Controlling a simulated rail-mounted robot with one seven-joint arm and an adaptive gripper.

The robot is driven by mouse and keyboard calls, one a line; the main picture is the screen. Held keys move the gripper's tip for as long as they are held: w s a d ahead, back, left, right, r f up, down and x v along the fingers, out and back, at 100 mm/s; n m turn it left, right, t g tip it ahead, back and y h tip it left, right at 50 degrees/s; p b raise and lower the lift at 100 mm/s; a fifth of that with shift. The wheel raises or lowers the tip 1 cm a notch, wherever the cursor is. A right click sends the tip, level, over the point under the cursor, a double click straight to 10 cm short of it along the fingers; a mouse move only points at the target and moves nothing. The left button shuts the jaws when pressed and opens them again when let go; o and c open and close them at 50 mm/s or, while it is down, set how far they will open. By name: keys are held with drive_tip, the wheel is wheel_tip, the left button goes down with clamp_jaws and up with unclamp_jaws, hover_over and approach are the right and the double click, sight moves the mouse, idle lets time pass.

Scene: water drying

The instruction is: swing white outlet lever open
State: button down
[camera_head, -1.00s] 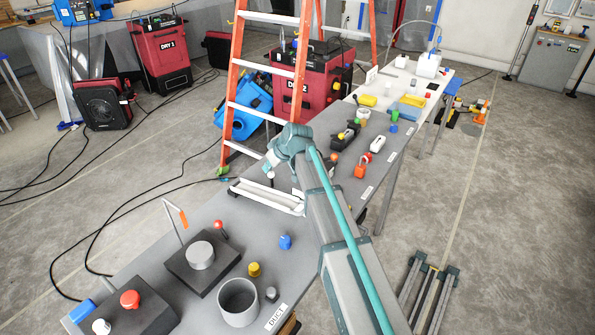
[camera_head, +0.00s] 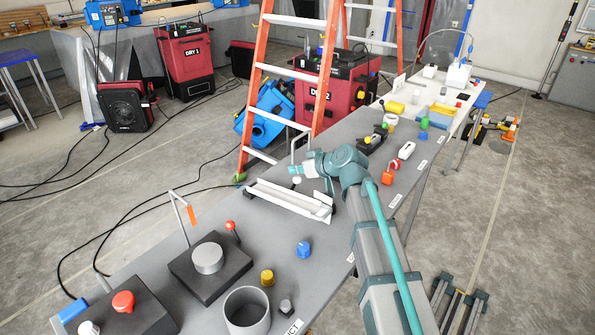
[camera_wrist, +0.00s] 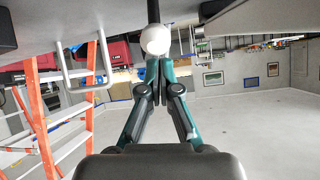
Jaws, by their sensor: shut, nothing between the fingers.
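The outlet lever shows in the wrist view as a white ball knob (camera_wrist: 155,40) on a dark rod. My gripper (camera_head: 291,170) is right by the knob, reaching over the fixture from the right. In the wrist view my gripper (camera_wrist: 161,68) has its fingers together and empty, with the tips just short of the knob. I cannot tell whether they touch it.
A pale upright bar handle (camera_head: 300,140) stands behind the gripper. The orange ladder (camera_head: 258,90) is close behind the bench (camera_head: 215,215). A black block with a red-knobbed lever (camera_head: 231,226) and a blue knob (camera_head: 304,249) stand in front.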

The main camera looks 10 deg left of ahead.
drive_tip(key=shift+r, duration=0.45)
wheel_tip(320, 180, up, 3)
drive_tip(key=w+a+p, duration=0.1)
drive_tip(key=w+a, duration=0.1)
drive_tip(key=b+v, duration=0.1)
drive_tip(key=v, duration=0.8)
drive_tip(key=shift+s+d, duration=0.3)
drive_tip(key=shift+d, duration=0.1)
drive_tip(key=shift+f, duration=0.15)
